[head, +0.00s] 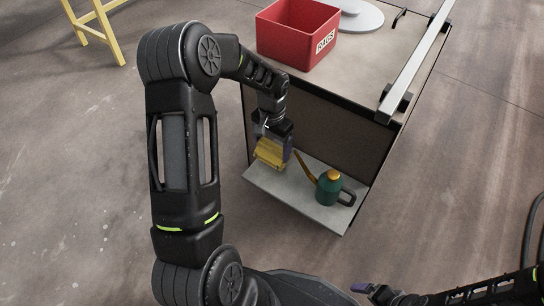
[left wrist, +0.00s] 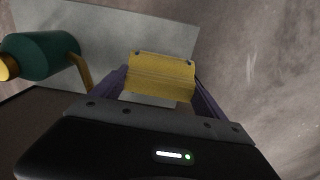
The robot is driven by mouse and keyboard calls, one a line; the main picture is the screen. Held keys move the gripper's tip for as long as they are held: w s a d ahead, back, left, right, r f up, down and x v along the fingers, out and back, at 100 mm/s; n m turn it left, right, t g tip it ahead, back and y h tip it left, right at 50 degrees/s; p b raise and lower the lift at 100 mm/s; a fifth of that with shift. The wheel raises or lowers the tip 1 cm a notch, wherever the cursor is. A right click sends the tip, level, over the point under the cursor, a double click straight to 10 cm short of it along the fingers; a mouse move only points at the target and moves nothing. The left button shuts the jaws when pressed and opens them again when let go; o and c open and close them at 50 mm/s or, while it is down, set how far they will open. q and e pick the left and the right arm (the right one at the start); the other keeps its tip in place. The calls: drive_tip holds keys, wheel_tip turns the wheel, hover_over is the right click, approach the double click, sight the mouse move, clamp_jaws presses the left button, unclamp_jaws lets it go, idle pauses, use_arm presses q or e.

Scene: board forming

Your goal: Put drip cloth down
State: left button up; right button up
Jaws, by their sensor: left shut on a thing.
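The drip cloth (head: 270,153) is a yellow folded piece in my left gripper, over the left part of the grey lower shelf (head: 310,204). My left gripper (head: 273,150) is shut on the cloth. In the left wrist view the cloth (left wrist: 160,75) sits between the two purple fingers, with the pale shelf (left wrist: 110,35) behind it. I cannot tell whether the cloth touches the shelf. My right gripper (head: 370,289) is at the bottom of the head view, away from the shelf; its jaw opening does not show clearly.
A green oil can (head: 328,188) with a yellow spout stands on the shelf, right of the cloth; it also shows in the left wrist view (left wrist: 45,55). A red RAGS bin (head: 297,35) stands on the bench top, beside a metal bar (head: 420,60). A yellow stand (head: 98,25) is far left.

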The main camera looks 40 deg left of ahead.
sight(272, 156)
use_arm(q)
drive_tip(key=shift+f, duration=0.1)
drive_tip(key=shift+f+b, duration=0.8)
drive_tip(key=shift+f, duration=1.35)
drive_tip(key=shift+f, duration=0.2)
drive_tip(key=o, duration=0.9)
drive_tip(key=shift+r, duration=0.15)
